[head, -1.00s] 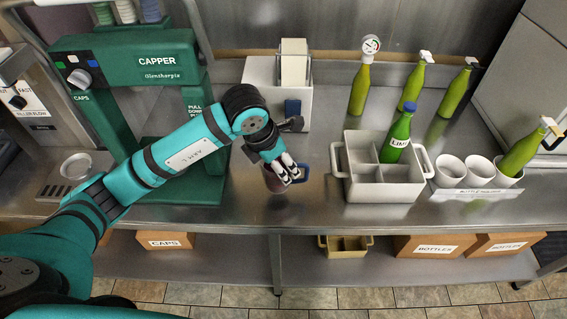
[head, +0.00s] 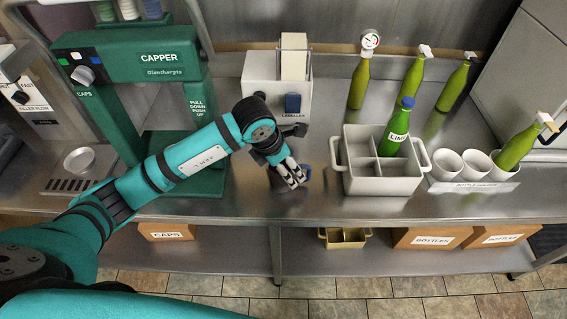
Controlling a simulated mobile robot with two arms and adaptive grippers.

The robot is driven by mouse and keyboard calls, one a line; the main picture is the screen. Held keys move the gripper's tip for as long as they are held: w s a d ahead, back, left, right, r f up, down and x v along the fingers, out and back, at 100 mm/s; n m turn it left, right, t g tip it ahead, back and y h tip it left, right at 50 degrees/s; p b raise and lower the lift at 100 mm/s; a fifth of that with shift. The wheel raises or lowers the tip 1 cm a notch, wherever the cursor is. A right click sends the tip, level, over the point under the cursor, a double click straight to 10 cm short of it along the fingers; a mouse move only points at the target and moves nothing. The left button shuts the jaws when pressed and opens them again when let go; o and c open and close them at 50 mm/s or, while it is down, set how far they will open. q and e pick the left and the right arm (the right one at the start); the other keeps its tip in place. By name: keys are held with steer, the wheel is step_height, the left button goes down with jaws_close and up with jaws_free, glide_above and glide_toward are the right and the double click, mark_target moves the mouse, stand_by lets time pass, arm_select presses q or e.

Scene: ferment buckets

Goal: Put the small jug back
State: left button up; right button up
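My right gripper is not in view.
A grey divided carrier (head: 384,184) with a green LIME bottle (head: 397,128) stands to the right. White cups (head: 447,165) are beyond it. The labeller (head: 262,96) is behind my gripper; the green capper (head: 140,66) is left. Bare counter lies around the jug.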

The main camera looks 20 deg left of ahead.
arm_select(q)
steer(key=shift+r, duration=0.35)
steer(key=b+v, duration=0.2)
steer(key=v, duration=0.9)
steer(key=shift+s+r, duration=0.2)
